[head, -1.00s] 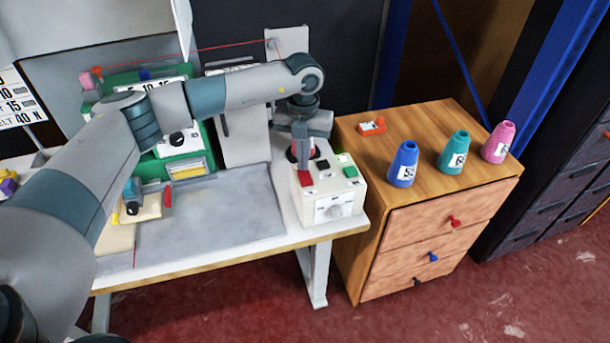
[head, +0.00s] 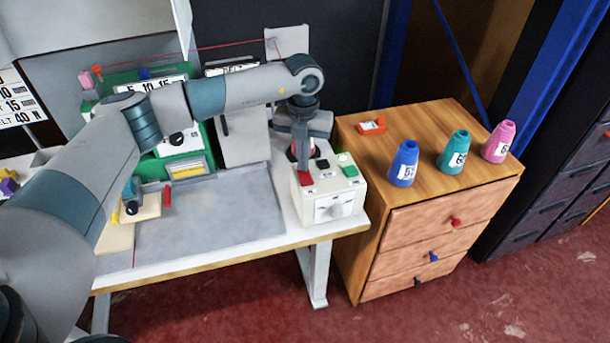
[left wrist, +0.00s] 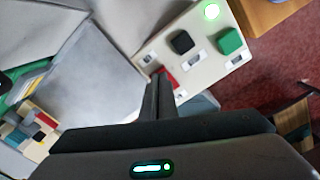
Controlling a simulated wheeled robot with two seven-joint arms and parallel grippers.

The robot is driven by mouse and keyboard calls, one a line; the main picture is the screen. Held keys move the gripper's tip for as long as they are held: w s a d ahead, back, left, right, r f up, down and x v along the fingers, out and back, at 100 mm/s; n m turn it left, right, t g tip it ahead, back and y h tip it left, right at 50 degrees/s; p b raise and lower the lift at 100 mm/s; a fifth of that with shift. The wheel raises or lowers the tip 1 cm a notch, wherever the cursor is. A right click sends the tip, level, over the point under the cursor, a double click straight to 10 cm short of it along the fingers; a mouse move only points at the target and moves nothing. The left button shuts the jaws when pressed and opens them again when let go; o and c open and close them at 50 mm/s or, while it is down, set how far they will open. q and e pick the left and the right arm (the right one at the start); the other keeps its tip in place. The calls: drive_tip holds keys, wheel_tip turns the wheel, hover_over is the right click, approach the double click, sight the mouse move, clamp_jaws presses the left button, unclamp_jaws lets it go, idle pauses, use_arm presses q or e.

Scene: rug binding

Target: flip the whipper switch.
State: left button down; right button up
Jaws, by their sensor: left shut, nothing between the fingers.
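The white control box (head: 328,203) stands at the right end of the table. On its top are a red switch (head: 305,178), a black switch (head: 322,163) and a green switch (head: 350,171). Their labels are too small to read, so I cannot tell which is the whipper switch. A green lamp (head: 343,158) is lit, also in the left wrist view (left wrist: 211,11). My left gripper (head: 302,167) is shut and empty, pointing down at the red switch. In the left wrist view its fingers (left wrist: 160,80) partly hide the red switch (left wrist: 167,78); contact is unclear. My right gripper is not visible.
A wooden drawer cabinet (head: 430,215) stands right of the table, with blue (head: 404,165), teal (head: 454,153) and pink (head: 499,143) cones on top. A red round part (head: 293,151) sits behind the switches. The grey work surface (head: 220,220) is largely clear.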

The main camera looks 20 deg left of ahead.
use_arm(q)
drive_tip(key=shift+f+b, duration=0.35)
drive_tip(key=shift+f, duration=0.2)
drive_tip(key=shift+s+a+f+b, duration=0.15)
drive_tip(key=shift+a+f+b, duration=0.05)
drive_tip(key=shift+f+b, duration=0.2)
idle(0.4)
drive_tip(key=shift+d+r+p, duration=0.2)
drive_tip(key=shift+r+p, duration=0.5)
drive_tip(key=shift+r, duration=0.8)
drive_tip(key=shift+r+p, duration=0.9)
drive_tip(key=shift+r, duration=1.3)
